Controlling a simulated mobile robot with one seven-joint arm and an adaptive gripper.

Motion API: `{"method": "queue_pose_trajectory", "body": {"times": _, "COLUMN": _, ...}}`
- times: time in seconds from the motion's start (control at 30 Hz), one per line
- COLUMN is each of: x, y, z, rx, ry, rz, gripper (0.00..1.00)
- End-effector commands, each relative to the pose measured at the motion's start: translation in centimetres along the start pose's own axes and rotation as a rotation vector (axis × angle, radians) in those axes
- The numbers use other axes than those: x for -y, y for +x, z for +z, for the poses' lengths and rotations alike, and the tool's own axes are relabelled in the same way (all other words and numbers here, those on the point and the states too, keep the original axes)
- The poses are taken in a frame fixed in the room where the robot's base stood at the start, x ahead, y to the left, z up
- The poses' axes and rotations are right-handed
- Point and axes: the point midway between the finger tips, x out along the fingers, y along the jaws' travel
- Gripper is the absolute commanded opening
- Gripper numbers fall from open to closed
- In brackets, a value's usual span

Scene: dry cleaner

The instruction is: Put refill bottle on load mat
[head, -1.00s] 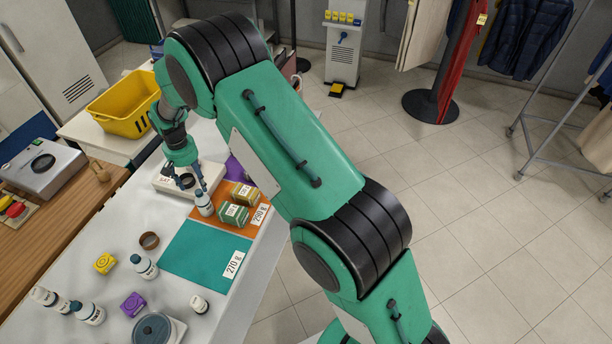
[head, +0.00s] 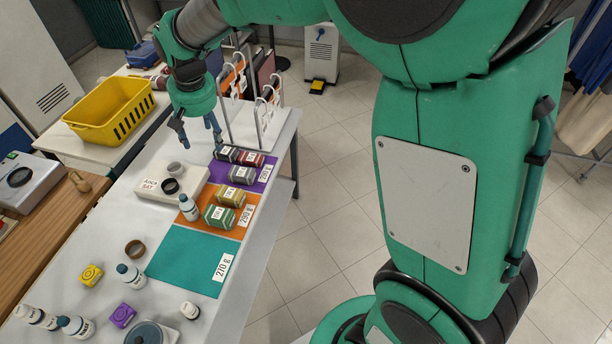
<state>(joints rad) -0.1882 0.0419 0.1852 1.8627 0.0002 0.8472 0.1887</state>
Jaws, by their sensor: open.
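Several white bottles with dark caps are on the table, and I cannot tell by label which is the refill bottle. One bottle (head: 188,207) stands upright at the left edge of the orange mat (head: 225,229), beside green and yellow boxes. Another bottle (head: 131,275) stands left of the teal mat (head: 190,258), marked 270 g. A purple mat (head: 267,174) with dark and red boxes lies beyond the orange one. No mat is plainly labelled as the load mat. My gripper (head: 198,138) is open and empty, pointing down above the table's far part, clear of the bottles.
A white box with dark rings (head: 150,187) stands left of the mats. A wire rack (head: 262,120) is at the far end. Loose items include a brown ring (head: 135,249), yellow block (head: 91,275), purple block (head: 122,315) and round scale (head: 148,335). The teal mat is bare.

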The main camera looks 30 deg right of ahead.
Motion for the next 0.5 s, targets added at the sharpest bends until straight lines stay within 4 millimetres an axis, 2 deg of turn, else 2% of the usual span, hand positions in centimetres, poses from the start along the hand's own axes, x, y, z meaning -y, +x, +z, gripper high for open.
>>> {"method": "queue_pose_trajectory", "body": {"times": 0.03, "x": -0.7, "y": -1.5, "z": 1.0, "rx": -0.014, "ry": 0.001, "rz": -0.001, "gripper": 0.62}}
{"method": "queue_pose_trajectory", "body": {"times": 0.2, "x": -2.8, "y": -5.7, "z": 4.4, "rx": -0.053, "ry": 0.001, "rz": -0.001, "gripper": 0.62}}
{"method": "queue_pose_trajectory", "body": {"times": 0.5, "x": -6.1, "y": -11.3, "z": 11.2, "rx": -0.122, "ry": -0.001, "rz": 0.002, "gripper": 0.62}}
